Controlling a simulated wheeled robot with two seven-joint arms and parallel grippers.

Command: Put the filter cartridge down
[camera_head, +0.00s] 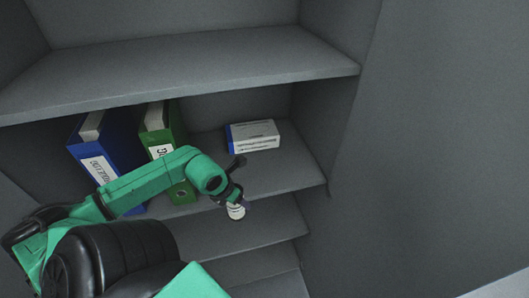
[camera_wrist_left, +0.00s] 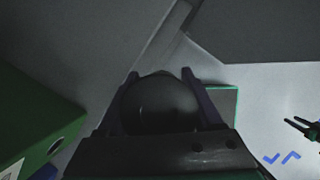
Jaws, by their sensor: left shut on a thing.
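The filter cartridge (camera_head: 236,211) is a small pale cylinder with a darker label band, held at the end of my left arm in the head view. My left gripper (camera_head: 234,198) is shut on it. The cartridge appears near the front edge of the middle shelf (camera_head: 285,173); I cannot tell its height over that shelf. In the left wrist view the cartridge (camera_wrist_left: 160,105) shows as a dark rounded end between the two fingers of my left gripper (camera_wrist_left: 160,88). Its underside is hidden there. My right gripper is not seen in the head view.
A blue binder (camera_head: 92,160) and a green binder (camera_head: 160,140) stand on the middle shelf, partly behind my arm. A white and blue box (camera_head: 253,136) lies at the back right. An upper shelf (camera_head: 180,68) overhangs them. Bare shelf lies in front of the box.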

